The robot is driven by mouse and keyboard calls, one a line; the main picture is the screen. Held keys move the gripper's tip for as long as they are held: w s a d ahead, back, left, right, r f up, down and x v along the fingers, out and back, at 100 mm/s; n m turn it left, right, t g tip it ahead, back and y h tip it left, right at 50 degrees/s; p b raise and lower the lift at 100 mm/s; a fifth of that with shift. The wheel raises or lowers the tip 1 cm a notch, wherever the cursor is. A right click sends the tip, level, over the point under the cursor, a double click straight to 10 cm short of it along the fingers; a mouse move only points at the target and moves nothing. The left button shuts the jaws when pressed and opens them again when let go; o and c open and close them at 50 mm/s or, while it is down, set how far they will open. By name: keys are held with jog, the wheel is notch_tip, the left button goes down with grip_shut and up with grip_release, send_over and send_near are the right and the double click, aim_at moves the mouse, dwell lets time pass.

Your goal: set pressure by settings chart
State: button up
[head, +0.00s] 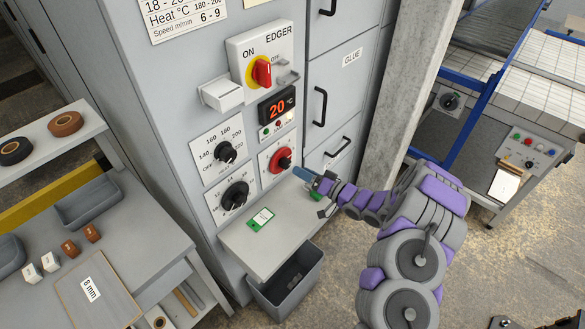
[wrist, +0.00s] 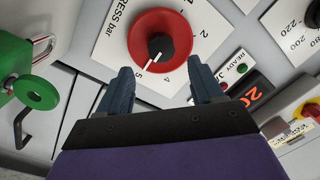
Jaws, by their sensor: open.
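The pressure dial (head: 281,160) is a red disc with a black knob on a white plate on the grey edger cabinet. In the wrist view the dial (wrist: 177,27) reads "PRESS bar", and its white pointer aims down-left, near the 5. My gripper (wrist: 160,72) is open and empty, its blue fingers apart just below the dial, not visibly touching it. In the head view my gripper (head: 308,178) is right of the dial. The settings chart (head: 185,12) is cut off at the top; heat 180 - 200 and speed 6 - 9 show, but no pressure row.
A heat dial (head: 226,152) and another black dial (head: 235,195) are left of the pressure dial. A red-and-yellow switch (head: 262,71) and a display reading 20 (head: 277,105) are above. A green fitting (wrist: 36,92) is left of my fingers.

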aim_at(289, 165)
jog(key=b+x, duration=0.1)
jog(key=x, duration=0.4)
jog(key=shift+w+a+f, duration=0.1)
jog(key=shift+a, duration=0.2)
jog(key=c, duration=1)
